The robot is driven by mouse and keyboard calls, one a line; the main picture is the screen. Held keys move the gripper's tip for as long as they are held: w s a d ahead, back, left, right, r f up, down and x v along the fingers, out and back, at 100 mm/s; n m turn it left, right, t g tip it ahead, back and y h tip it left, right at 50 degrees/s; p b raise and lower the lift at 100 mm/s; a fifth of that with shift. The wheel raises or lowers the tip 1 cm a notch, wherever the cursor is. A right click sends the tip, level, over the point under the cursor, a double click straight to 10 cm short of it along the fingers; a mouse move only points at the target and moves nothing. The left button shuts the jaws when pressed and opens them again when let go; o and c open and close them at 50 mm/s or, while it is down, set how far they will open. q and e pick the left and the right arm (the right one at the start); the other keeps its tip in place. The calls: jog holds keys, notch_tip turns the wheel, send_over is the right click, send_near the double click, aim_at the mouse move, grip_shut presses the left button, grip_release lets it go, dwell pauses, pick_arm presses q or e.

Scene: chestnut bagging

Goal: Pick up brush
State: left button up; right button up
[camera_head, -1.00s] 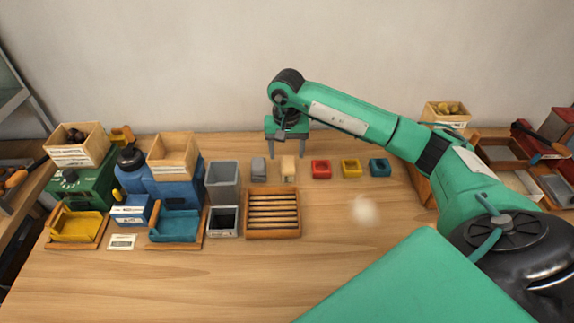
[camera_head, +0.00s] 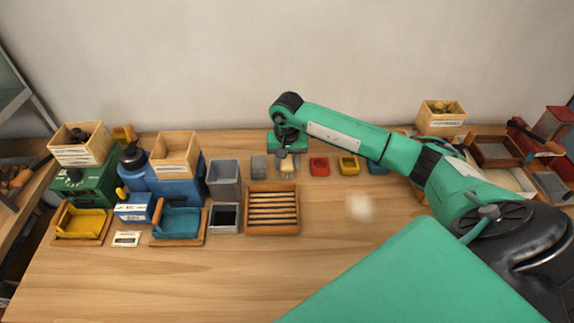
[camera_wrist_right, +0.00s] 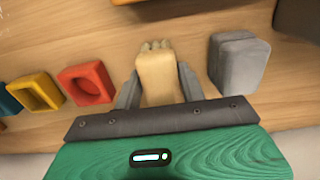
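The brush (camera_head: 287,166) is a small beige block near the back of the table. In the right wrist view the brush (camera_wrist_right: 157,78) has pale bristles at its far end and stands between the two grey fingers. My right gripper (camera_head: 289,157) is low over it. In the right wrist view the right gripper (camera_wrist_right: 158,88) has a finger close against each side of the brush, with hardly any gap. Its fingers look shut on the brush. The brush appears to be at table level; its underside is hidden. My left gripper is not in view.
A grey block (camera_head: 259,166) stands just left of the brush. Red (camera_head: 319,166) and yellow (camera_head: 349,165) trays are to the right; the blue tray (camera_head: 377,167) is partly behind my arm. A slatted wooden tray (camera_head: 273,230) lies in front. The front table area is clear.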

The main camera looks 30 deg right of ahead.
aim_at(287, 160)
jog(key=c, duration=0.5)
